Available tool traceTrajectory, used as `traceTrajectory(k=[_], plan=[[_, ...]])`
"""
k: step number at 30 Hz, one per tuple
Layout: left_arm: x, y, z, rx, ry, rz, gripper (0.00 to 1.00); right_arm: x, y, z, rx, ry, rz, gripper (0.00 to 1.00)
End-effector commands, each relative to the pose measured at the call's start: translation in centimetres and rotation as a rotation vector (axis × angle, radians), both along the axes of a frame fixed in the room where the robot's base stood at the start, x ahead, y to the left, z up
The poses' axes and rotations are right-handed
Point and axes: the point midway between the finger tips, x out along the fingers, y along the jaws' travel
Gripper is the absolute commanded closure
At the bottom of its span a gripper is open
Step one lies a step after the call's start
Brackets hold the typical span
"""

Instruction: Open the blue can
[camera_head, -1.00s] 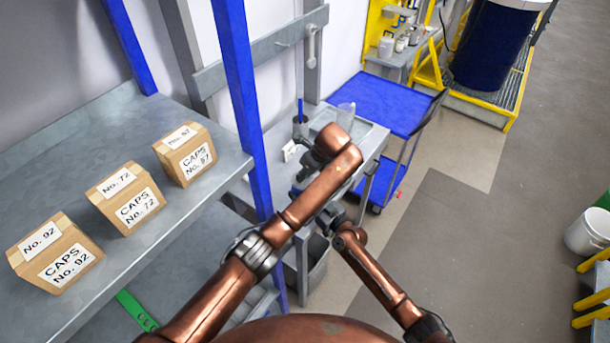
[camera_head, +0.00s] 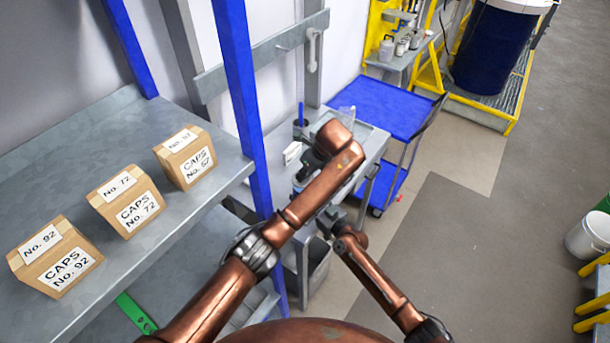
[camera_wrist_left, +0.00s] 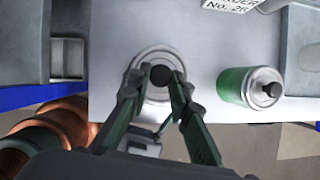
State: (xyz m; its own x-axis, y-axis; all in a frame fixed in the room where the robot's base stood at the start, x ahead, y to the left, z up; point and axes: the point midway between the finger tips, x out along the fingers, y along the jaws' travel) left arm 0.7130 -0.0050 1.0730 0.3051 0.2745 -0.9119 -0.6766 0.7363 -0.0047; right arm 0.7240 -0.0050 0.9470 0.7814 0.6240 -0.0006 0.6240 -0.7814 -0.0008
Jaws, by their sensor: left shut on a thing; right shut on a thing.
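In the left wrist view, a can with a pale round top (camera_wrist_left: 150,56) stands on the grey work table, seen from above, with a dark round cap (camera_wrist_left: 161,74) in its middle. I take it for the blue can; its side is mostly hidden. My left gripper (camera_wrist_left: 160,88) has its two fingers closed around the cap from either side. In the head view my left arm hides most of the can. My right gripper (camera_head: 330,218) is partly visible low beside the can, and its grip on the can is mostly hidden.
In the head view, cap boxes (camera_head: 185,157) stand on the left shelf. A blue cart (camera_head: 385,105) stands behind the work table. The floor at right is mostly clear.

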Motion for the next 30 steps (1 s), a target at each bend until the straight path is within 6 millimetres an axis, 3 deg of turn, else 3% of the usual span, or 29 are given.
traceTrajectory(k=[7, 15, 16, 24, 30], plan=[[0.0, -0.1, 3.1, -0.001, -0.003, -0.001, 1.0, 0.0, 0.1, 0.2, 0.002, -0.004, 0.0, 0.83], [0.0, 0.0, 3.5, -0.001, -0.001, 0.0, 1.0, 0.0, 0.1, 0.2, 0.002, -0.004, 0.001, 0.83], [0.0, 0.0, 3.5, -0.001, -0.001, 0.0, 1.0, 0.0, 0.1, 0.2, 0.002, -0.004, 0.001, 0.38], [0.0, 0.0, 3.5, -0.001, -0.001, 0.0, 1.0, 0.0, 0.1, 0.1, 0.001, -0.002, 0.001, 0.19], [0.0, 0.0, 3.5, -0.001, -0.001, 0.0, 1.0, 0.0, 0.1, 0.0, 0.001, -0.001, 0.001, 0.19]])
